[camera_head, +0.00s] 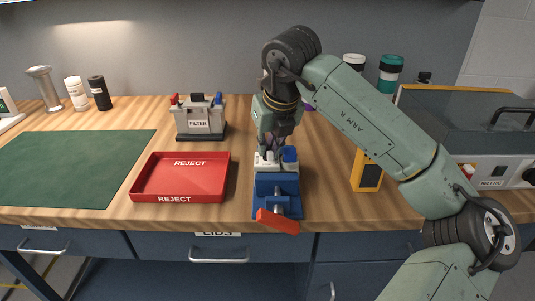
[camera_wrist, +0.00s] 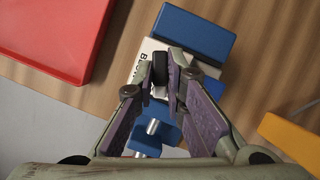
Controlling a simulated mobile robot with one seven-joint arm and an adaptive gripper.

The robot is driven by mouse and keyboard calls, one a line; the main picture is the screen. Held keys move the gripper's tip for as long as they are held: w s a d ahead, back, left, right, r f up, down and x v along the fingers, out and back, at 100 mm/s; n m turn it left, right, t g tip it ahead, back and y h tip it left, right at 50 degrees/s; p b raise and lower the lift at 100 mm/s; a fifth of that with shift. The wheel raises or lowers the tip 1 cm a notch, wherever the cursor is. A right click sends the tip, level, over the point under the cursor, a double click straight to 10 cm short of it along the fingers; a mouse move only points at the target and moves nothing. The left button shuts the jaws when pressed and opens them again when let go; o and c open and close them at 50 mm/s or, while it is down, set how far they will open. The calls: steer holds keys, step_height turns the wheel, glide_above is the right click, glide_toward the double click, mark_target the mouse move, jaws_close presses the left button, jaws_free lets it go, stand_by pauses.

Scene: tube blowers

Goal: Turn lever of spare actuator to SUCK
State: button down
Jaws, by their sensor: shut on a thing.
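The actuator is a blue unit (camera_head: 277,185) with a white top plate, standing at the front edge of the bench. In the wrist view its white plate (camera_wrist: 146,62) carries dark lettering, partly covered, that seems to start with "BLO"; I cannot read SUCK. A black lever (camera_wrist: 160,70) stands on this plate. My gripper (camera_wrist: 167,72) points down over the plate and is shut on the black lever. In the head view my gripper (camera_head: 269,147) largely hides the lever, so its setting is unclear.
A blue block (camera_wrist: 193,32) adjoins the plate. A red-orange handle (camera_head: 277,221) juts over the bench front. The red REJECT tray (camera_head: 181,178) lies left, the FILTER holder (camera_head: 200,122) behind it. A yellow object (camera_head: 366,171) and a grey machine (camera_head: 470,130) stand right.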

steer(key=n+y+b, duration=0.1)
steer(key=n, duration=0.2)
steer(key=shift+w+d+n+g, duration=0.1)
steer(key=shift+n+g, duration=0.3)
steer(key=shift+w+n+g+y, duration=0.1)
steer(key=shift+n+g+y, duration=0.45)
steer(key=shift+n, duration=1.25)
steer(key=c, duration=1.6)
jaws_free()
steer(key=shift+d, duration=0.1)
steer(key=shift+c, duration=0.2)
steer(key=v, duration=1.2)
